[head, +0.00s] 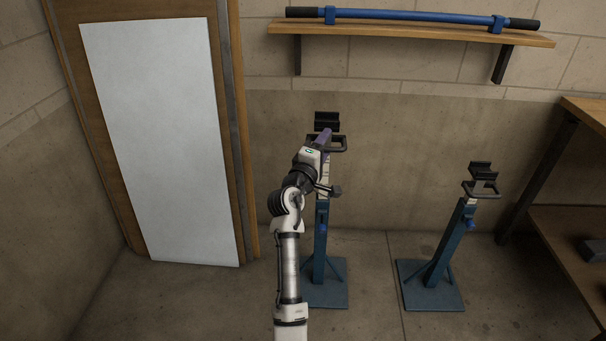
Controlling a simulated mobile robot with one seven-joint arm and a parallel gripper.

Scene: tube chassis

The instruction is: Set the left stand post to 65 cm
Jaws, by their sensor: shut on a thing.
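The left stand (320,240) is a blue post on a square blue foot plate. Its pale inner post rises from the blue tube, with a black cradle (326,121) on top and a black handle loop (342,143) just below the cradle. My gripper (325,134) reaches up in front of the post top and is shut at the handle loop; its fingertips are small and partly hidden. A dark knob (335,191) sticks out at the right side of the post. My arm hides part of the inner post, and no height marks can be read.
The right stand (440,250) has a similar cradle and handle and stands lower. A wall shelf (400,35) holds a blue bar (410,15) above. A wooden workbench (565,250) is at the right, a white panel (160,140) at the left. Floor is clear at left.

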